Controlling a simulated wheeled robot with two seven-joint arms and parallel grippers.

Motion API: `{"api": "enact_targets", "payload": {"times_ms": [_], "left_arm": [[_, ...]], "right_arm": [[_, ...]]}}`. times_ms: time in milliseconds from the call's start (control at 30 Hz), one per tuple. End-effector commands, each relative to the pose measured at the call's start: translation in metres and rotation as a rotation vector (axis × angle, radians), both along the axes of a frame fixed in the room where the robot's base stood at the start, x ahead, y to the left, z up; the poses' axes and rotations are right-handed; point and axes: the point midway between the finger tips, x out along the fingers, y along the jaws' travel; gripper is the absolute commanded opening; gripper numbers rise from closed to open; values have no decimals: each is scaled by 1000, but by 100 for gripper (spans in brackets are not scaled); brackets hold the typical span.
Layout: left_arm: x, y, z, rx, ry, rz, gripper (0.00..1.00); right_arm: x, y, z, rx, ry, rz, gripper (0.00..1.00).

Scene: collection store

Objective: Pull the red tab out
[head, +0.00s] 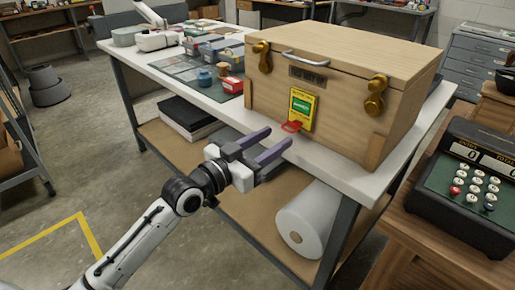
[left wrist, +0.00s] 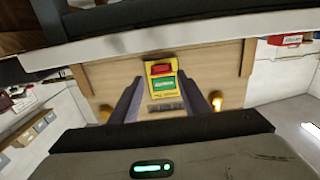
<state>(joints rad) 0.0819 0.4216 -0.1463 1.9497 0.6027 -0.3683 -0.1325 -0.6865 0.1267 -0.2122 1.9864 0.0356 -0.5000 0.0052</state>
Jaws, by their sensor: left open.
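The red tab (head: 291,127) sticks out at the lower end of a yellow and green label plate (head: 302,108) on the front of a wooden chest (head: 330,85). In the left wrist view the red tab (left wrist: 160,69) shows at one end of the plate (left wrist: 163,88), between the fingers in the picture. My left gripper (head: 268,148) is open and empty, its two purple-grey fingers pointing toward the chest front. In the head view it is just in front of the tab, apart from it. My right gripper is in neither view.
The chest stands on a white-topped bench (head: 352,178) with brass latches (head: 376,95). Small boxes (head: 232,84) and containers lie left of it. A white roll (head: 312,222) lies on the lower shelf. A cash register (head: 470,185) stands at right.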

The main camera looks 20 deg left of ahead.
Motion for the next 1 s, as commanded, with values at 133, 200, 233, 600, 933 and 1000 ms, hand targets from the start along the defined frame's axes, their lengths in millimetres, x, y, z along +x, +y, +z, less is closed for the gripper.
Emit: {"api": "enact_targets", "payload": {"times_ms": [133, 200, 233, 600, 933, 1000], "left_arm": [[-31, 10, -2, 3, 4, -1, 42], [-42, 14, -2, 2, 3, -2, 42], [-46, 16, -2, 1, 6, -2, 42], [-66, 23, 0, -1, 3, -2, 42], [-65, 23, 0, -2, 2, -2, 42], [-65, 23, -2, -1, 5, -1, 42]], "right_arm": [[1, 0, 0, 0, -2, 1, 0], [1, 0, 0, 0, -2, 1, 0], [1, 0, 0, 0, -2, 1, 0], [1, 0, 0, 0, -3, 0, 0], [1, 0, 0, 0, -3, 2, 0], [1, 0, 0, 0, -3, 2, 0]]}}
